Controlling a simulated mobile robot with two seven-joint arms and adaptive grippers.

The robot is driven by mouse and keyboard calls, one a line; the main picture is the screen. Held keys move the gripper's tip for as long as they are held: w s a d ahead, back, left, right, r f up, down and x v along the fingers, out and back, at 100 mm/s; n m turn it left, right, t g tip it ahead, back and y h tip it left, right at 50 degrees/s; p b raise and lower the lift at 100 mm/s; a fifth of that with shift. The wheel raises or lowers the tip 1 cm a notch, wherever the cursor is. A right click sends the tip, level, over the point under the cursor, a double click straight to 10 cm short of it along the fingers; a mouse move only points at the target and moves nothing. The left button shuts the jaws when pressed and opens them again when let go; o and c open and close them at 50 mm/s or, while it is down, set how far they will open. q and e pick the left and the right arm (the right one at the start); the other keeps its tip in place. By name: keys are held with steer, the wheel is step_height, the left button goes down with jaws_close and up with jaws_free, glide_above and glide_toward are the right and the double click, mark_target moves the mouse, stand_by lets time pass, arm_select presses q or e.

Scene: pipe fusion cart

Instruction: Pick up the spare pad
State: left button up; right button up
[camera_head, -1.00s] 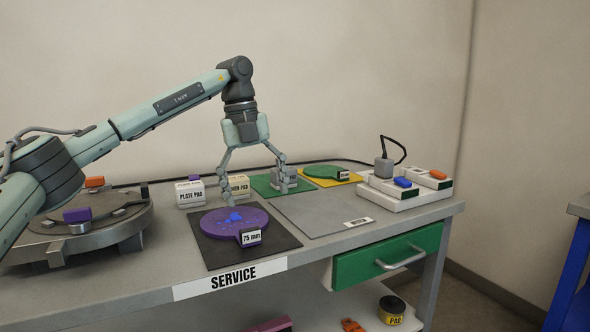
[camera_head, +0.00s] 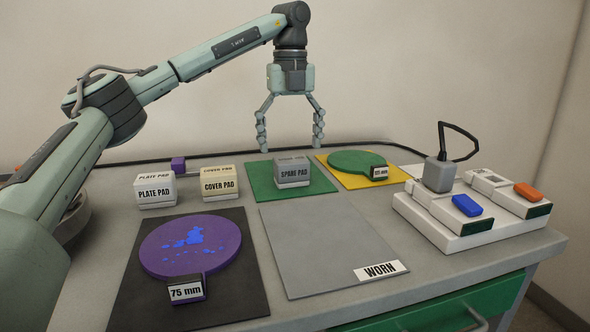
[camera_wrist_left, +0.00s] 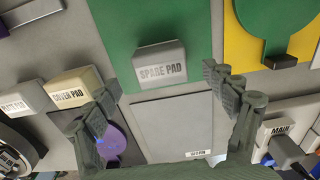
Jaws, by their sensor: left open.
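The spare pad (camera_head: 292,172) is a grey block labelled SPARE PAD. It sits on a green mat (camera_head: 262,183) near the back of the bench. It also shows in the left wrist view (camera_wrist_left: 160,64), ahead of and between the fingers. My left gripper (camera_head: 290,140) is open and empty, with its fingers pointing down. In the head view it hangs above the spare pad, one finger to each side, apart from it. In the left wrist view its fingertips (camera_wrist_left: 146,95) are spread wide. My right gripper is not in view.
The cover pad (camera_head: 220,183) and plate pad (camera_head: 156,191) stand left. A purple 75 mm disc (camera_head: 190,247) lies on a black mat (camera_head: 240,290). A grey WORN mat (camera_head: 320,240) is bare. A green disc (camera_head: 352,161) and a white device tray (camera_head: 460,240) are right.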

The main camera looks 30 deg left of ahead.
mark_target(291, 159)
arm_select(q)
step_height(291, 159, down, 5)
steer(key=shift+s+d+f, duration=0.1)
steer(key=shift+f, duration=0.1)
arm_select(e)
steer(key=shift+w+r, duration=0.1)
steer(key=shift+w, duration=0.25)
arm_select(q)
steer(key=shift+c, duration=0.3)
steer(key=c, duration=1.2)
steer(key=shift+o, duration=0.2)
steer(key=shift+r, duration=0.15)
